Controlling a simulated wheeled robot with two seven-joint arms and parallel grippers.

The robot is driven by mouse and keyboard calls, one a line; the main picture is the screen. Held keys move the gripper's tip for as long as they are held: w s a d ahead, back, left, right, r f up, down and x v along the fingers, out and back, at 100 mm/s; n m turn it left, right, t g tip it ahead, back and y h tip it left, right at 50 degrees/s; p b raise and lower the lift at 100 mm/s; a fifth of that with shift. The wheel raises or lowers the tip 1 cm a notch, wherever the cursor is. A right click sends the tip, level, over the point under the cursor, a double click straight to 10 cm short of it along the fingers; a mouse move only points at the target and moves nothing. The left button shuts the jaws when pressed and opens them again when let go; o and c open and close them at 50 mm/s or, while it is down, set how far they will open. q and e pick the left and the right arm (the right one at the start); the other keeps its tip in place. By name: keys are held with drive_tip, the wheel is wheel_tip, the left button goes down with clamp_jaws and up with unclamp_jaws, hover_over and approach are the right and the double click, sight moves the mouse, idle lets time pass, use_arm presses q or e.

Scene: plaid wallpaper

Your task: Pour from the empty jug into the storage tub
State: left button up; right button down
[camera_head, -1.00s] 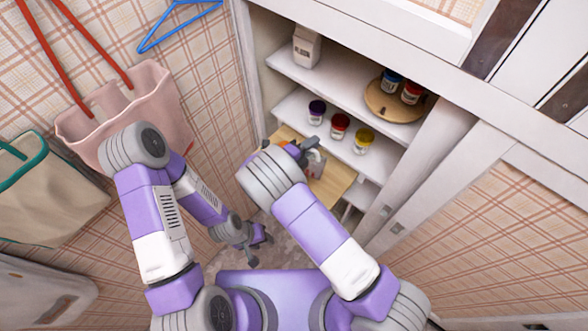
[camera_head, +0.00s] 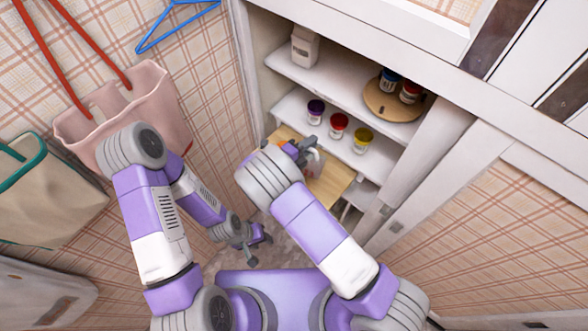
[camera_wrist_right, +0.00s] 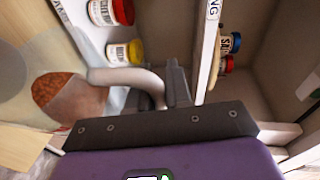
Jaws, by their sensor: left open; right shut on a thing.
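My right gripper (camera_wrist_right: 172,88) is shut on the pale curved handle (camera_wrist_right: 128,78) of a jug. The jug body (camera_wrist_right: 88,102) extends left of the handle in the right wrist view, with a brown granular mass (camera_wrist_right: 62,90) showing at it. In the head view the jug (camera_head: 314,163) is mostly hidden behind my right wrist, above a wooden board. An orange patch (camera_head: 283,145) shows beside the wrist; I cannot tell whether it belongs to the storage tub. No storage tub is clearly identifiable. My left gripper (camera_head: 257,246) is open and empty, low near the floor.
Jars with purple (camera_head: 316,110), red (camera_head: 339,124) and yellow (camera_head: 362,139) lids stand on the middle shelf. A carton (camera_head: 304,48) and a round turntable (camera_head: 380,102) with jars are above. Bags (camera_head: 125,110) hang left.

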drive_tip(key=shift+w+a+r+n, duration=0.15)
drive_tip(key=shift+w+a+n, duration=0.1)
drive_tip(key=shift+a, duration=0.15)
drive_tip(key=shift+w+a+r+n, duration=0.1)
drive_tip(key=shift+a+r+n, duration=0.05)
drive_tip(key=shift+a+n, duration=0.15)
idle(2.3)
